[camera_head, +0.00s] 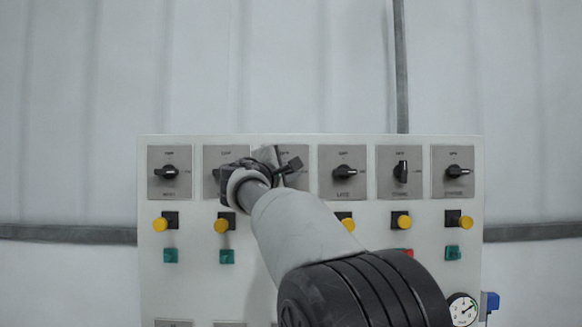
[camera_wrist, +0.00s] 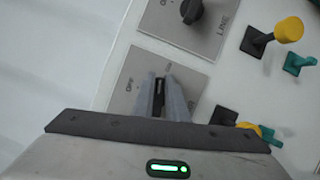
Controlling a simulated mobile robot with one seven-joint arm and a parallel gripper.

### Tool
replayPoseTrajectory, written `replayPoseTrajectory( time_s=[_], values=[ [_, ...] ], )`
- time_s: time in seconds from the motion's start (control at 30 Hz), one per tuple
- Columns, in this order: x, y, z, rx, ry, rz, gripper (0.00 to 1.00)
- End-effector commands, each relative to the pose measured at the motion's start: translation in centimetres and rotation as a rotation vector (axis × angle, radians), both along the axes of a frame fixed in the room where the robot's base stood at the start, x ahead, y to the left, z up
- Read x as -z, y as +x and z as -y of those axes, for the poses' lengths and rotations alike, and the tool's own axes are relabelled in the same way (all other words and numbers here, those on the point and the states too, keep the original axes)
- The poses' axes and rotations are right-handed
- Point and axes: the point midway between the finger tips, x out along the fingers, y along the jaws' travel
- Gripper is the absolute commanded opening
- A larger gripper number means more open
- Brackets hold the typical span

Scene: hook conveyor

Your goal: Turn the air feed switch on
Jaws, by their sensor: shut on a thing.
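A pale control panel (camera_head: 310,215) carries a top row of several rotary switches on grey plates. My gripper (camera_head: 275,165) is at the third plate from the left (camera_head: 298,153). In the wrist view my gripper (camera_wrist: 160,88) is shut around a dark switch knob (camera_wrist: 158,95) on a grey plate (camera_wrist: 130,80). The knob is mostly hidden between the fingers, so its angle is hard to tell. I cannot read this plate's name, so the pictures do not confirm it as the air feed switch. "OFF" seems printed near it.
A neighbouring knob (camera_wrist: 191,11) has a plate marked LINE. Yellow buttons (camera_head: 160,224) and green switches (camera_head: 170,255) sit below the row. A gauge (camera_head: 462,309) and blue part (camera_head: 490,301) are at lower right.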

Motion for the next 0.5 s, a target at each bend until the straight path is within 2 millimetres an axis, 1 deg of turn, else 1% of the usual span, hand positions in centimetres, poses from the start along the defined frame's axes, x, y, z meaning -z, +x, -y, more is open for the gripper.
replayPoseTrajectory(
  time_s=[0.03, 0.2, 0.5],
  values=[
    [0.31, 0.12, -0.39, -0.007, 0.036, -0.007, 0.00],
    [0.45, 0.09, -0.35, -0.007, 0.141, -0.006, 0.00],
    [0.64, 0.08, -0.36, -0.008, 0.242, -0.006, 0.00]
  ],
)
